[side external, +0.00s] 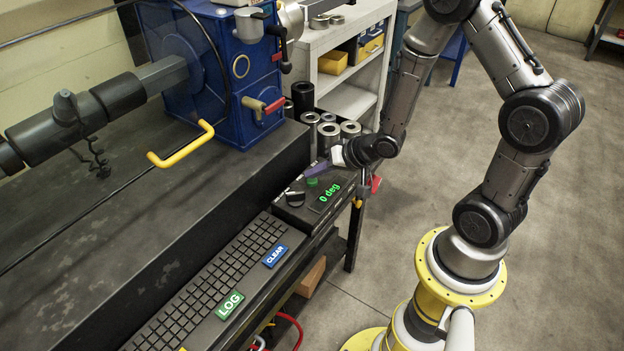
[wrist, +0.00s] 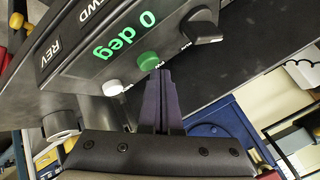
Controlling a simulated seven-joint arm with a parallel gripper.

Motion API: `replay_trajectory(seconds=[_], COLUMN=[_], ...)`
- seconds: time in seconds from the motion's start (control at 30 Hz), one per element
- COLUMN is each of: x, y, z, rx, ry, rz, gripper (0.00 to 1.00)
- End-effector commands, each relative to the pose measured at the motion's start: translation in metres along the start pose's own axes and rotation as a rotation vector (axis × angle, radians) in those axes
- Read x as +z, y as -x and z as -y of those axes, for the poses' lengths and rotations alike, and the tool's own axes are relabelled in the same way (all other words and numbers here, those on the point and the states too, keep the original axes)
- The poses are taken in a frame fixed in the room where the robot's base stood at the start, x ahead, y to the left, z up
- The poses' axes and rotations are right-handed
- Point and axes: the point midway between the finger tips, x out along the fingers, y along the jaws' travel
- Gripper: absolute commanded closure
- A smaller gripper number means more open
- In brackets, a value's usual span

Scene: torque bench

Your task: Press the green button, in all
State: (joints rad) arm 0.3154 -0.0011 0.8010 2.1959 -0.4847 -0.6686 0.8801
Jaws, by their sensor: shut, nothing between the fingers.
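The green button (wrist: 148,60) stands on a dark control box (side external: 292,214), between a white button (wrist: 112,88) and a black knob (wrist: 205,27). In the side external view the green button (side external: 312,181) shows just below my gripper (side external: 308,172). My gripper is shut and empty, its purple fingers together. In the wrist view its fingertips (wrist: 162,71) appear right beside the green button; I cannot tell whether they touch it. The box's display (side external: 328,196) reads "0 deg" in green.
A keyboard (side external: 215,285) with a green LOG key (side external: 229,305) and a blue CLEAR key (side external: 275,256) lies in front of the box. A blue machine (side external: 215,80) with a yellow handle (side external: 182,150) stands behind. Metal cylinders (side external: 328,138) stand close beyond my gripper.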

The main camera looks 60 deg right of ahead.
Motion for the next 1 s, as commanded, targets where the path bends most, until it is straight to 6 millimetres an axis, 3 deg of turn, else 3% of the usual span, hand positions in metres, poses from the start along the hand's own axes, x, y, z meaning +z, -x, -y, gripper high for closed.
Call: replay_trajectory(seconds=[1.0], x=[0.0043], y=[-0.0064], z=[-0.0043], rx=[-0.001], ry=[0.000], rz=[0.000], gripper=[1.00])
